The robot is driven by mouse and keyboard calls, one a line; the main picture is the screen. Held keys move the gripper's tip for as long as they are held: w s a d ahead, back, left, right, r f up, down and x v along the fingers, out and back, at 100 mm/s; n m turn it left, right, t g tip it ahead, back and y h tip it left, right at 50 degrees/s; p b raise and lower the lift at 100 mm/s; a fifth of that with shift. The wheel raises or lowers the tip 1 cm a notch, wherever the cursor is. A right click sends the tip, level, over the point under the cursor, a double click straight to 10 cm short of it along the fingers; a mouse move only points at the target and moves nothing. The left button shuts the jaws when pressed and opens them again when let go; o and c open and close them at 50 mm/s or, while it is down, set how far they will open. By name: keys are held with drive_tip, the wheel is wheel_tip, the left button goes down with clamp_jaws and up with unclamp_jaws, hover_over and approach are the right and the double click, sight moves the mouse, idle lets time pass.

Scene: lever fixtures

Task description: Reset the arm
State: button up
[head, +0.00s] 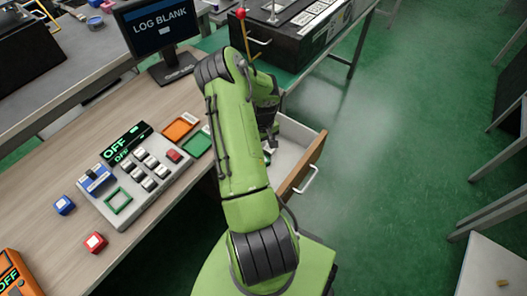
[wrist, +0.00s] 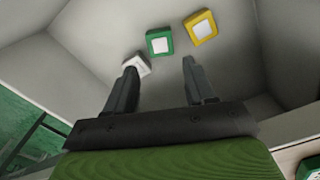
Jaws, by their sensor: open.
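My green arm (head: 235,150) reaches forward over the open drawer, and the gripper end is partly hidden in the head view. In the wrist view my gripper (wrist: 160,70) is open, with nothing between its two dark fingers. The fingers point into the drawer (wrist: 105,40). A green block (wrist: 160,41) with a white top lies beyond the fingertips. A yellow block (wrist: 201,27) lies to its right. A white block (wrist: 136,65) is by the left fingertip, partly covered by it; I cannot tell whether they touch.
The open drawer (head: 297,172) juts out from the desk (head: 60,170). A button panel (head: 140,175) reading OFF, a blue block (head: 64,205), a red block (head: 95,242) and orange and green trays stand on the desk. A monitor (head: 155,25) reads LOG BLANK. Green floor (head: 400,130) is free at right.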

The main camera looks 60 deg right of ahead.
wheel_tip(320, 180, up, 4)
drive_tip(key=shift+f, duration=0.1)
idle(0.6)
